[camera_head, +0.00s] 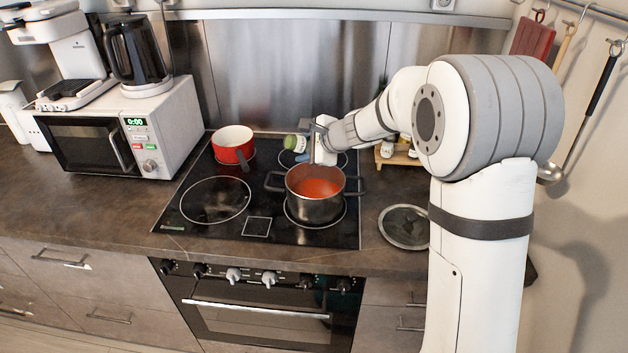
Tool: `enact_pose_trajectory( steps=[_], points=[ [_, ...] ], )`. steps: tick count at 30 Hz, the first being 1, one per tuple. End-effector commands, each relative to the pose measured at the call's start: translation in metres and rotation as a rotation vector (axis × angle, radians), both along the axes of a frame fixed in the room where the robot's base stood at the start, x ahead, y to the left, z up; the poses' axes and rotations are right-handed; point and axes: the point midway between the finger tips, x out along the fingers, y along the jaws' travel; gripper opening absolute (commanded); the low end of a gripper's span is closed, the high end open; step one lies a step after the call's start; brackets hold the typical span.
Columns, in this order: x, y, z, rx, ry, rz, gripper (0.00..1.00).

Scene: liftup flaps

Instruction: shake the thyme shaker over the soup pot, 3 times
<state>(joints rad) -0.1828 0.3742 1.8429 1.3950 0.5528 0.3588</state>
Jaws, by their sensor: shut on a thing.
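The soup pot (314,205) is dark metal with two side handles and stands open on the front right burner, with red soup (314,187) in it. My gripper (311,145) is above the back rim of the pot. It is shut on a small shaker (293,143) with a green end, which points left and lies tilted about on its side. The label cannot be read, and part of the shaker is hidden by my gripper.
A red saucepan (233,146) stands on the back left burner. A glass lid (405,226) lies on the counter right of the cooktop (183,230). Small jars on a wooden rack (398,159) stand behind my arm. A microwave (178,118) with a coffee maker and kettle on it is at left.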

Motion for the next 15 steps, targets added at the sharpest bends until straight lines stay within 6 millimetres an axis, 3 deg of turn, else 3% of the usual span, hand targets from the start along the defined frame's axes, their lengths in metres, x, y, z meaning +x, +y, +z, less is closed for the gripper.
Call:
enact_pose_trajectory(
  steps=[8,15],
  points=[
    [0.000,0.000,-0.033,0.000,-0.001,0.000,0.08],
    [0.000,0.000,-0.013,0.000,-0.004,0.000,0.08]
  ],
)
